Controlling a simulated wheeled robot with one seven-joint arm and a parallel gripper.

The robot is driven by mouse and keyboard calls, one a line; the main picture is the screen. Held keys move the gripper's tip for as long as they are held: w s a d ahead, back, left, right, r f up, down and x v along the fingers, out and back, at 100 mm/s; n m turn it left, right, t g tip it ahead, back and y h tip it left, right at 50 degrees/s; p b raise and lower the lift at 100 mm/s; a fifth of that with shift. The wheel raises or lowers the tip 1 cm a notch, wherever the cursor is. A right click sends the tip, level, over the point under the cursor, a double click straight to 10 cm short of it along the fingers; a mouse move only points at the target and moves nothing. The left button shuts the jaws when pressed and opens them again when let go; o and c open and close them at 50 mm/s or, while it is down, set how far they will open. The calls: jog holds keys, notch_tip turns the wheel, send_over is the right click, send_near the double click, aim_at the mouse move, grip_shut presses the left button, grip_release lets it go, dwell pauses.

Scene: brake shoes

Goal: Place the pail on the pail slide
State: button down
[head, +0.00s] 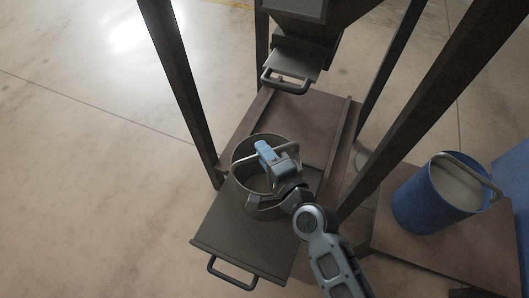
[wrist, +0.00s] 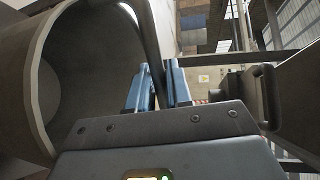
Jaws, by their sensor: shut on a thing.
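A grey metal pail (head: 240,157) with an arched handle is at the middle of the head view, over the dark pail slide (head: 235,235). The slide is pulled out toward the front and has a loop handle at its front edge. My gripper (head: 266,152) is shut on the pail's handle, its blue fingers around the bar. In the wrist view my gripper (wrist: 158,88) shows its blue fingers on the handle bar, with the pail (wrist: 35,75) filling the left side. The pail looks upright. I cannot tell whether its bottom touches the slide.
A hopper (head: 295,10) with a handled gate (head: 290,66) hangs above the back of the slide. Dark frame posts (head: 180,85) stand on both sides. A blue pail (head: 440,200) with pale contents stands on a brown platform (head: 400,240) at right. Floor at left is clear.

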jog(key=c, duration=1)
grip_release()
jog(key=shift+c, duration=0.2)
jog(key=shift+r, duration=0.15)
jog(key=v, duration=1.2)
jog(key=shift+d, duration=0.1)
